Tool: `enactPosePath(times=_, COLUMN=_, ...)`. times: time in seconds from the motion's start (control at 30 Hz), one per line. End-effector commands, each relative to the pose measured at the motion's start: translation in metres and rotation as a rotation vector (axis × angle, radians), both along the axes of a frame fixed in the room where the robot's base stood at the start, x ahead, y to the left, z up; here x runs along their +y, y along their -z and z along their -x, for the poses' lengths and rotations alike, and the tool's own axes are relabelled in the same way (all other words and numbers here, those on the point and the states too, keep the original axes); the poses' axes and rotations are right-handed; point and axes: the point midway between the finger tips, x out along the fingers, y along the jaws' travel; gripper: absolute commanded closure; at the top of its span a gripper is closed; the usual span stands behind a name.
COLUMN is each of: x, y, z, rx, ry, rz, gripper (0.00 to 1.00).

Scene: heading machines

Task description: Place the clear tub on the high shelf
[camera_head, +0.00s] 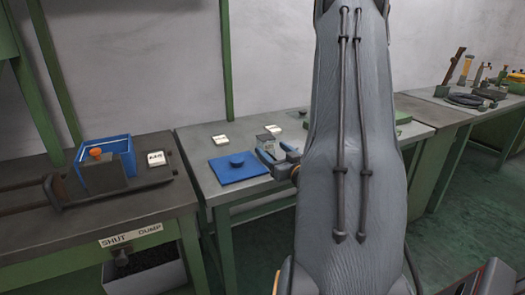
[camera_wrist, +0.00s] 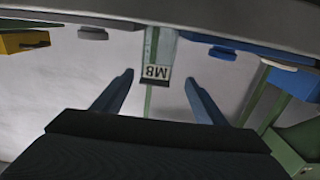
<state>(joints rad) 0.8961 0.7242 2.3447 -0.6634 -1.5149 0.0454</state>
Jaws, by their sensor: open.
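My gripper (camera_head: 280,152) is over the bench at centre in the head view, partly hidden by my arm. Its two fingers are open and apart in the wrist view (camera_wrist: 158,80). A small see-through thing (camera_head: 268,141), apparently the clear tub, is at the fingertips. In the wrist view, which looks upside down, a dark-edged white label reading M8 (camera_wrist: 156,71) shows between the fingertips, with visible gaps to both fingers. The tub's clear walls are hard to make out there. I cannot identify the high shelf.
A blue mat (camera_head: 231,174) with a blue knob (camera_head: 237,160) lies left of my gripper. White cards (camera_head: 220,140) lie behind. A blue bin (camera_head: 105,155) stands on the dark left bench (camera_head: 150,205). A green post (camera_head: 226,60) rises behind. Tools crowd the far right bench.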

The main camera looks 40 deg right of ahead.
Motion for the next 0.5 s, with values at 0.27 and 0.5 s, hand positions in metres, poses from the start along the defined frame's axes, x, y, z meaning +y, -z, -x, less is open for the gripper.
enactPosePath(times=0.27, x=-0.011, y=-0.001, z=-0.026, rx=0.000, ry=0.005, rz=0.000, gripper=0.34)
enactPosePath(times=0.5, x=-0.020, y=0.000, z=-0.058, rx=0.001, ry=0.003, rz=0.002, gripper=0.34)
